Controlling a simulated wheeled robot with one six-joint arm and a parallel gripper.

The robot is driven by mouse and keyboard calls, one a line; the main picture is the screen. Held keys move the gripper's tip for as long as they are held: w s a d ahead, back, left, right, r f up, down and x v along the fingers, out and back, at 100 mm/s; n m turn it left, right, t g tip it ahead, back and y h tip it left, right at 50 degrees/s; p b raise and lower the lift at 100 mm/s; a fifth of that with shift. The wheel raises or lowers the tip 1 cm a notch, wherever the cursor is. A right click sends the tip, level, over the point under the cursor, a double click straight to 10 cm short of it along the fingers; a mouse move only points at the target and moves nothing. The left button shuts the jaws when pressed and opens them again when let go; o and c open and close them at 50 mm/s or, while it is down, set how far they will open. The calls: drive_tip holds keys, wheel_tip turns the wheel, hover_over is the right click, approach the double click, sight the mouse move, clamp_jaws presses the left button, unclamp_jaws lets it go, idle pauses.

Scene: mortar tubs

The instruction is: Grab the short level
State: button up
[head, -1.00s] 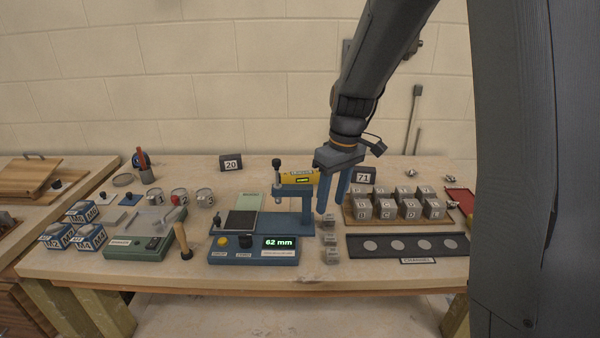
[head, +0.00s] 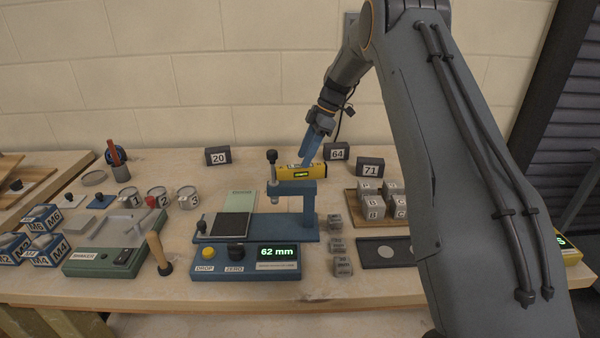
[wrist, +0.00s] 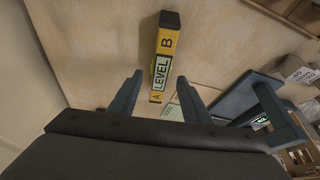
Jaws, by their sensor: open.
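The short level is a yellow bar with black end caps (head: 292,172), lying on the bench behind the blue test stand in the head view. In the wrist view the level (wrist: 165,62) shows its "LEVEL" label with the letters A and B, and it lies ahead of the fingers, in line with the gap between them. My gripper (head: 308,155) is open and empty, its blue fingers pointing down at the level in the head view. In the wrist view the two fingertips (wrist: 160,82) stand apart, near the level's A end. I cannot tell whether they touch it.
The blue stand (head: 296,189) with a 62 mm display stands just in front of the level. Number blocks 64 (head: 337,151), 71 (head: 370,167) and 20 (head: 218,156) stand behind. Grey lettered cubes (head: 374,207) are to the right. Bench between 20 and the level is clear.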

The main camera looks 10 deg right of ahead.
sight(300, 172)
drive_tip(key=shift+p+x, duration=1.05)
drive_tip(key=shift+x, duration=1.5)
clamp_jaws()
drive_tip(key=shift+r, duration=0.1)
